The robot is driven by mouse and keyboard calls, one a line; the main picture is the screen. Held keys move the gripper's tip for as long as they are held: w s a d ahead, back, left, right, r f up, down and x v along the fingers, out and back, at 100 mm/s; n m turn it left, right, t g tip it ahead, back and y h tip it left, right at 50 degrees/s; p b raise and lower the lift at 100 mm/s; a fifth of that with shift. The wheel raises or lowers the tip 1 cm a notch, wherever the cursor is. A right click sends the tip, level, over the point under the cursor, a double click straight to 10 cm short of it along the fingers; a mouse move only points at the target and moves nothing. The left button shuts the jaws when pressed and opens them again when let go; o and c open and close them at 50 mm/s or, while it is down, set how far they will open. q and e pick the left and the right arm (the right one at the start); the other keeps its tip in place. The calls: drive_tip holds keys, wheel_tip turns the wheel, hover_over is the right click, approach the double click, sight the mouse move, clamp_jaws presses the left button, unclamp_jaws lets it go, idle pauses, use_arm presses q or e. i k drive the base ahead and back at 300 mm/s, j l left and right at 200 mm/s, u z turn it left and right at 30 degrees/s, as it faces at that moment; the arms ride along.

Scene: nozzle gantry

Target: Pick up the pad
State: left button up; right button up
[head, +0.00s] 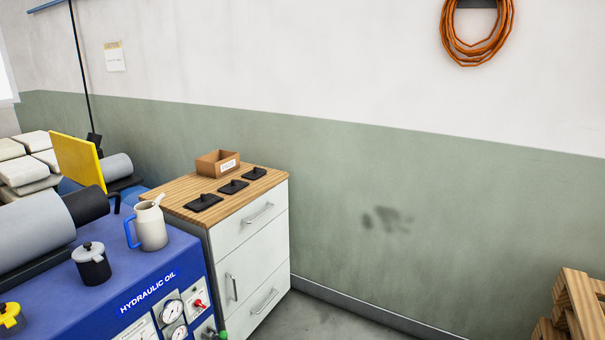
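Three black pads with small raised grips lie in a row on the wooden top of a white drawer cabinet (265,240). The near pad (203,203) is the largest in the picture, the middle pad (233,187) lies behind it, and the far pad (255,174) is nearest the back right edge. The pads are apart from one another. Neither of my grippers shows in the head view.
A cardboard box (217,164) stands behind the pads. A blue hydraulic oil unit (150,275) at left carries a white jug (151,226) and a black pot (92,264). Wooden pallets (582,305) stand at lower right. The floor between is clear.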

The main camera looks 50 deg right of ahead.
sight(256, 173)
drive_tip(key=z, duration=1.2)
